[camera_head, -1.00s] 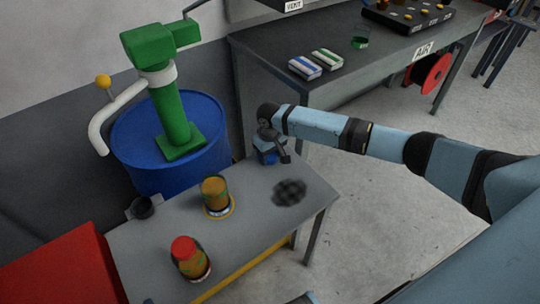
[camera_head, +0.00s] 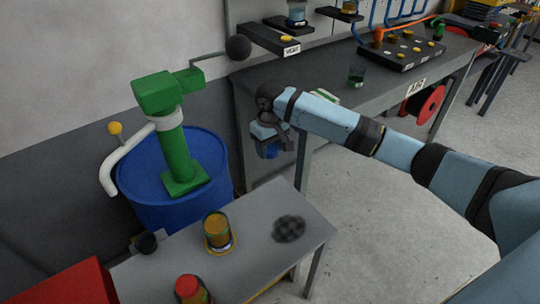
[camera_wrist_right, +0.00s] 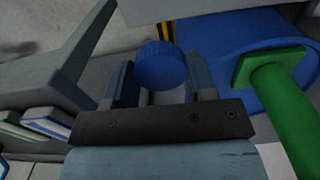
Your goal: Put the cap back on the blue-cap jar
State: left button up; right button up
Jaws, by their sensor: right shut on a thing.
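My right gripper (camera_head: 268,148) is shut on the blue cap (camera_head: 269,151), raised beyond the back edge of the small grey table (camera_head: 265,222). In the right wrist view the ridged blue cap (camera_wrist_right: 160,65) sits between the two fingertips. A jar without a cap (camera_head: 217,231), with orange-brown contents, stands upright on a yellow ring on the table, apart from the gripper. A second jar with a red cap (camera_head: 188,287) stands nearer, cut off by the lower frame edge. My left gripper is not in view.
A blue drum (camera_head: 140,188) with a green pump (camera_head: 175,150) stands left of the gripper. A dark workbench (camera_head: 385,72) stands behind it. A dark checkered patch (camera_head: 289,228) lies on the table's right part. A red box (camera_head: 70,284) is at lower left.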

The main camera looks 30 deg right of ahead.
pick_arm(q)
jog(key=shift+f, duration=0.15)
pick_arm(e)
jog(key=shift+r, duration=0.2)
jog(key=shift+s+a+r, duration=0.1)
jog(key=shift+a+r, duration=0.2)
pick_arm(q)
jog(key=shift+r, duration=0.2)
pick_arm(e)
jog(key=s+a+r+m, duration=0.1)
jog(key=s+a+r, duration=0.3)
jog(key=a+r, duration=0.1)
jog(key=shift+a+r, duration=0.15)
jog(key=shift+a, duration=0.2)
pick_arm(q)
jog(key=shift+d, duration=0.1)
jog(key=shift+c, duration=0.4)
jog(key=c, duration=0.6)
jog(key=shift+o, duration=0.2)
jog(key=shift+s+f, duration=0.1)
